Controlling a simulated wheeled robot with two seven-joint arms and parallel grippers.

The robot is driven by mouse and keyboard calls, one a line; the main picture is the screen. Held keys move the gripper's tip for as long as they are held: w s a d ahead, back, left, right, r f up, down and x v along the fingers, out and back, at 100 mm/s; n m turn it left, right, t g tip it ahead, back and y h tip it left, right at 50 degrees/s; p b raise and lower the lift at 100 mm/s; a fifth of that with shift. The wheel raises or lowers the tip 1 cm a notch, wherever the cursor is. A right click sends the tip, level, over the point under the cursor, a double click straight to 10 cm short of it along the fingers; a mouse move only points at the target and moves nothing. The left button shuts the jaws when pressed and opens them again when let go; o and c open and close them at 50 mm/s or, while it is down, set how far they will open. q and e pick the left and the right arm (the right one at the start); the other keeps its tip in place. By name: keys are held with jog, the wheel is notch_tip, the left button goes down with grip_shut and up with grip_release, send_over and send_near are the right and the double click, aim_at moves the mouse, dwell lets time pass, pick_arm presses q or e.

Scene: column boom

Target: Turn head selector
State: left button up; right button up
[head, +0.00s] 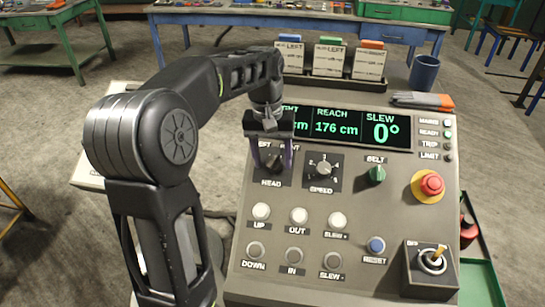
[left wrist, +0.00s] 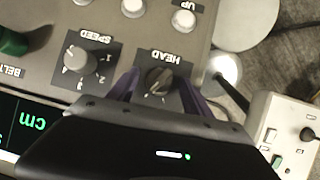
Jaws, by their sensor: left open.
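The head selector (left wrist: 157,80) is a small dark knob on the grey control panel (head: 232,262). In the head view the knob (head: 274,165) is partly covered by my left gripper (head: 273,158). My left arm comes in from the left and the gripper points down at the knob. In the left wrist view the purple fingers of my left gripper (left wrist: 158,90) are open, one on each side of the knob. I cannot tell whether they touch it. My right gripper is not in view.
The speed knob (head: 324,169) is close on the right of the head selector. Further right are the green belt knob (head: 377,174) and a red emergency button (head: 431,185). White buttons (head: 299,215) lie below. The display (head: 345,128), card holder and blue cup (head: 424,73) stand behind.

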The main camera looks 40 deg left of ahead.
pick_arm(q)
grip_shut()
dwell(0.6)
jog(key=shift+n, duration=0.4)
jog(key=n+t+h+b, duration=0.1)
jog(key=n, duration=0.1)
jog(key=n+t+h+b, duration=0.1)
jog(key=n, duration=0.1)
jog(key=shift+s+a+f, duration=0.15)
jog(key=shift+s, duration=0.05)
jog(key=n+t+h+b, duration=0.1)
jog(key=n+t, duration=0.1)
jog(key=n, duration=0.2)
jog(key=shift+s+b, duration=0.15)
jog(key=shift+b, duration=0.25)
jog(key=shift+n+t+b, duration=0.3)
jog(key=shift+n+t, duration=0.4)
jog(key=shift+n, duration=0.2)
